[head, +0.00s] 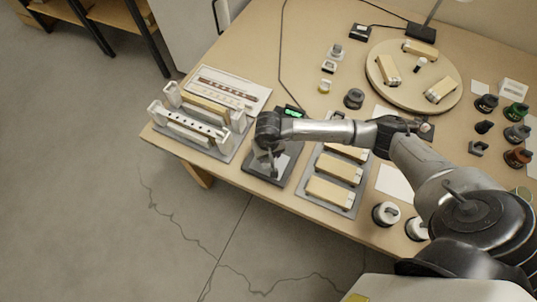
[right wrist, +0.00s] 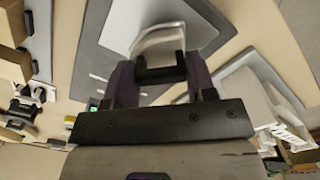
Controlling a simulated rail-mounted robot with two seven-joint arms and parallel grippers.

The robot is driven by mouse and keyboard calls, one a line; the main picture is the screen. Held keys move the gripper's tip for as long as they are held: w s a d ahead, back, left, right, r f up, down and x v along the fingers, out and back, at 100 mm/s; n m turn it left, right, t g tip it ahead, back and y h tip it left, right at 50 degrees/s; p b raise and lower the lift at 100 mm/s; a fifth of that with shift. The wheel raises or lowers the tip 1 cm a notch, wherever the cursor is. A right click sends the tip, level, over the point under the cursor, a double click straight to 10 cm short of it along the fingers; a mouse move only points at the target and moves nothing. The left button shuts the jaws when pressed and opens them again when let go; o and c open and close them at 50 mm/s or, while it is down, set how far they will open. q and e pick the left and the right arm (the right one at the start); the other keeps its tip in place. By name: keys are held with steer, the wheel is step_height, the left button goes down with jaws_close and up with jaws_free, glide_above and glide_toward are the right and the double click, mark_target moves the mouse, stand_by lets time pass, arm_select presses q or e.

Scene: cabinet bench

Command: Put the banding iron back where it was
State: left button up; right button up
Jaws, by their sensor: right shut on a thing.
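My right gripper (head: 270,164) reaches down over a dark flat plate (head: 284,178) near the front edge of the bench. In the right wrist view its fingers (right wrist: 160,68) are shut on a pale grey metallic piece (right wrist: 157,42), which I take for the banding iron. The piece is at or just above the dark plate; I cannot tell whether it touches. In the head view, the gripper and wrist mostly hide it. My left gripper is not in view.
A device with a green display (head: 291,111) sits behind the plate. A white rack (head: 203,116) stands to the left, and a grey tray with wooden blocks (head: 330,190) to the right. Farther back is a round board (head: 386,88); several dark jars stand at the right.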

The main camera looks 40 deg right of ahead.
steer(key=shift+f, duration=0.5)
steer(key=shift+f, duration=0.2)
steer(key=o, duration=0.9)
steer(key=shift+o, duration=0.2)
